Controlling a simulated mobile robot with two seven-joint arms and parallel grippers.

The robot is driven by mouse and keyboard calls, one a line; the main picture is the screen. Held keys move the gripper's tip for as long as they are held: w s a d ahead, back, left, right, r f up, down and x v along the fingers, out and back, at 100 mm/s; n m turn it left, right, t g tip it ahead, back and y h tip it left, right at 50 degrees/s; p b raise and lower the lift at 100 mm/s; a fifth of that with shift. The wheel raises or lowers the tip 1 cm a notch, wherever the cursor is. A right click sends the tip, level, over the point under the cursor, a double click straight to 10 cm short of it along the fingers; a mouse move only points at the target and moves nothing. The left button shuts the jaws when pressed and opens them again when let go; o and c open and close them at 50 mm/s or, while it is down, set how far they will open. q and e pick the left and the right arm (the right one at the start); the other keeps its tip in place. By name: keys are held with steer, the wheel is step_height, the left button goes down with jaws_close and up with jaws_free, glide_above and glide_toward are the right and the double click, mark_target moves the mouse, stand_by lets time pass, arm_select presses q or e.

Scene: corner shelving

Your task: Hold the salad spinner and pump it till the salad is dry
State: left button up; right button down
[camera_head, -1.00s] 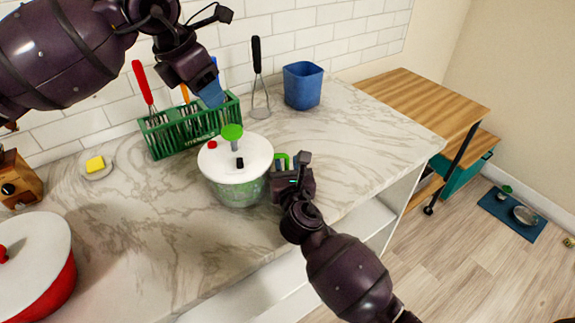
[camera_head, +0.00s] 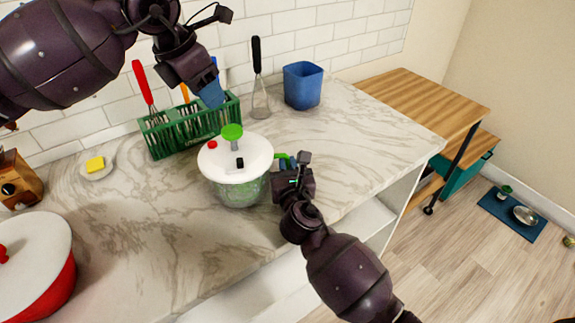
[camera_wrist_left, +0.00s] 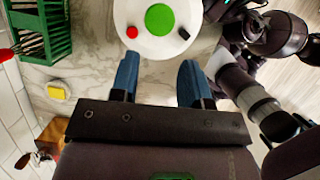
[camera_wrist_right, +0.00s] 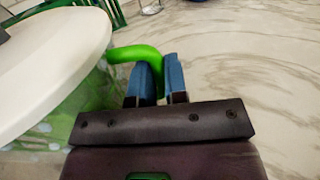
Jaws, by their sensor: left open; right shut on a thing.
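The salad spinner (camera_head: 240,185) stands upright on the marble counter, with a white lid, a clear bowl with green inside, and a raised green pump knob (camera_head: 232,132). A red button and a black part sit on the lid. My right gripper (camera_head: 288,168) is at the spinner's right side, shut on its green handle (camera_wrist_right: 135,53), which shows between the blue fingers in the right wrist view. My left gripper (camera_head: 212,92) is open and empty, above and behind the spinner near the utensil rack. In the left wrist view the lid (camera_wrist_left: 160,40) lies beyond the open fingers (camera_wrist_left: 158,80).
A green utensil rack (camera_head: 170,138) with several utensils stands behind the spinner. A masher (camera_head: 260,90) and a blue container (camera_head: 303,86) are by the wall. A yellow sponge (camera_head: 95,164) and a red pot with a white lid (camera_head: 35,255) are at left. Counter to the right is clear.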

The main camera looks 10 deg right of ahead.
stand_by(0.4)
arm_select(q)
steer(key=shift+d+r, duration=0.1)
steer(key=shift+r, duration=0.25)
steer(key=c, duration=0.4)
steer(key=shift+m+y, duration=0.3)
steer(key=d+r, duration=0.2)
steer(key=d, duration=0.1)
steer(key=shift+w+r, duration=0.1)
steer(key=shift+r, duration=0.2)
jaws_close()
steer(key=shift+w+f+n+g+y, duration=0.35)
steer(key=shift+f+n+y, duration=0.1)
steer(key=shift+n, duration=1.5)
steer(key=shift+w+f+n+g+y, duration=0.3)
steer(key=shift+f+n+g+y, duration=0.15)
steer(key=shift+n, duration=1.45)
steer(key=shift+w+f+n+g+y, duration=0.3)
steer(key=shift+f+n+y, duration=0.2)
steer(key=shift+n, duration=1.45)
steer(key=shift+f, duration=0.1)
steer(key=shift+f, duration=3.15)
